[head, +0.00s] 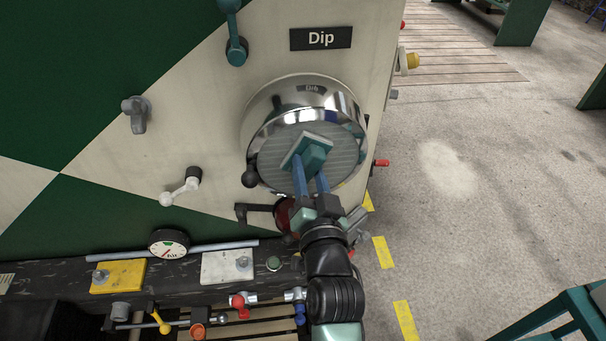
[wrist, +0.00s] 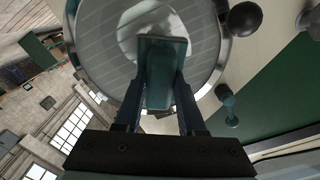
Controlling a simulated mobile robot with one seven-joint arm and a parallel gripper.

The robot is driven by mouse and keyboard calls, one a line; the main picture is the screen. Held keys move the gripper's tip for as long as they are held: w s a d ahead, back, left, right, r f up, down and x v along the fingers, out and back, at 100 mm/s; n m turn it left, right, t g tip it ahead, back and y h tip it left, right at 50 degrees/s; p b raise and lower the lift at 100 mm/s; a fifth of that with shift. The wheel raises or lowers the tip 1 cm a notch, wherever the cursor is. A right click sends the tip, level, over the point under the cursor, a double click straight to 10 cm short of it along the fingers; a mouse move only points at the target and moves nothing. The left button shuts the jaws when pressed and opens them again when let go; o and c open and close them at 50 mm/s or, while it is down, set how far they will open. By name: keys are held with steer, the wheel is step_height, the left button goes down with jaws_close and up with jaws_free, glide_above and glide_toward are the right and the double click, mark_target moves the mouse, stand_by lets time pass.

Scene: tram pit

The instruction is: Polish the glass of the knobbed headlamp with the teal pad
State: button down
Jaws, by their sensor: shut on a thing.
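The headlamp (head: 270,112) is a round chrome housing with ribbed grey glass (head: 340,155) and a black ball knob (head: 250,176) at its lower left. It is mounted on the green and cream panel below a "Dip" plate. My gripper (head: 311,180) is shut on the teal pad (head: 314,155), with its blue fingers on either side of the teal grip. The pad's pale face is at the glass, near its middle; I cannot tell whether it touches. In the wrist view the pad (wrist: 160,75) is before the glass (wrist: 100,40), where a pale cloudy patch (wrist: 150,25) shows around it.
A dark crank handle (head: 257,211) and a red round part (head: 284,214) sit just below the headlamp. A white lever (head: 181,187), a grey knob (head: 136,113) and a teal lever (head: 236,50) stick out to the left. A pressure gauge (head: 168,244) stands on the beam. Open floor lies right.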

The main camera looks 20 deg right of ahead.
steer(key=d+b, duration=0.1)
steer(key=d, duration=0.1)
steer(key=s+d+b, duration=0.1)
steer(key=b, duration=0.1)
steer(key=shift+d, duration=0.35)
steer(key=shift+s, duration=0.1)
stand_by(0.3)
steer(key=v, duration=0.7)
stand_by(0.6)
